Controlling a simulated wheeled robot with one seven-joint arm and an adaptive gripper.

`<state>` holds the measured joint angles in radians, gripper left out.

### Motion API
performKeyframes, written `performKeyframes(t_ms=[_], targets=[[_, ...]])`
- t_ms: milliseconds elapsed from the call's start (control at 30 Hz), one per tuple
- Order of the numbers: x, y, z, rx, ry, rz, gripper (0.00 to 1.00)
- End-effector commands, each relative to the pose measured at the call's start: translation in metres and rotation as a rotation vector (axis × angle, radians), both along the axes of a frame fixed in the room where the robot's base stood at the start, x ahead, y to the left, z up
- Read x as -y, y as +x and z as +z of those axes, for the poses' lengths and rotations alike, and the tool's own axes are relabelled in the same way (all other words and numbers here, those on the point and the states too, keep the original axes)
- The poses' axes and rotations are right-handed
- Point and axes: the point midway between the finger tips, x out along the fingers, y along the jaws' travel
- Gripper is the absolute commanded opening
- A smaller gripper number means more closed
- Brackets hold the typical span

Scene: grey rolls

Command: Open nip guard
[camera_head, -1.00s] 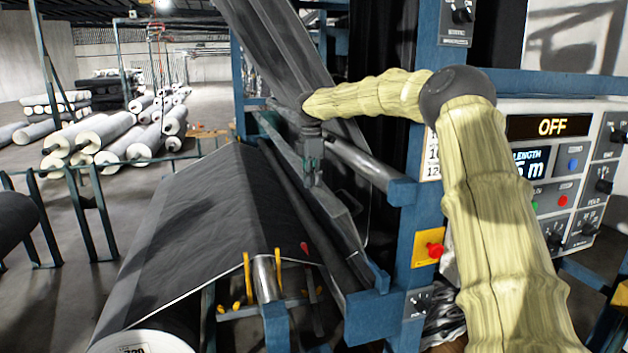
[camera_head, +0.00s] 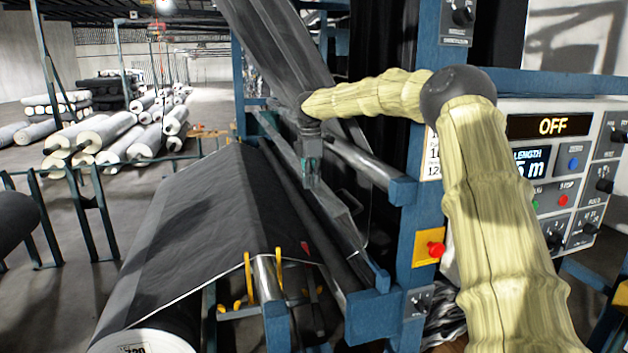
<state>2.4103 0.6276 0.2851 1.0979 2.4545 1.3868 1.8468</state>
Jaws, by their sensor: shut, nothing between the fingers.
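The nip guard appears to be the long grey slanted panel (camera_head: 334,208) on the blue machine frame, right of the dark web; I cannot tell clearly where it ends and the rollers begin. My gripper (camera_head: 311,184) points down over this panel, at the end of my yellow-sleeved arm. Its fingers are shut and hold nothing. From this view I cannot tell whether the fingertips touch the panel or hang in front of it. The gripper hides part of the panel and rails behind it.
A dark fabric web (camera_head: 200,215) slopes down to a roll at the front. A red button on a yellow plate (camera_head: 430,249) is on the post. The control panel display (camera_head: 552,126) reads OFF.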

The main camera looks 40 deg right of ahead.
Motion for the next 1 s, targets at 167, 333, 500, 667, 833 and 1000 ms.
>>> performKeyframes(t_ms=[167, 333, 500, 667, 833, 1000], targets=[[-0.021, 0.004, -0.012, 0.0, 0.0, 0.0, 0.0], [-0.026, 0.006, 0.009, 0.004, 0.0, -0.004, 0.0], [-0.03, 0.008, 0.039, 0.004, 0.0, 0.0, 0.0], [-0.032, 0.008, 0.064, 0.003, 0.0, 0.0, 0.0], [-0.031, 0.008, 0.082, 0.001, 0.0, -0.002, 0.0], [-0.031, 0.008, 0.088, 0.0, 0.001, 0.0, 0.0]])
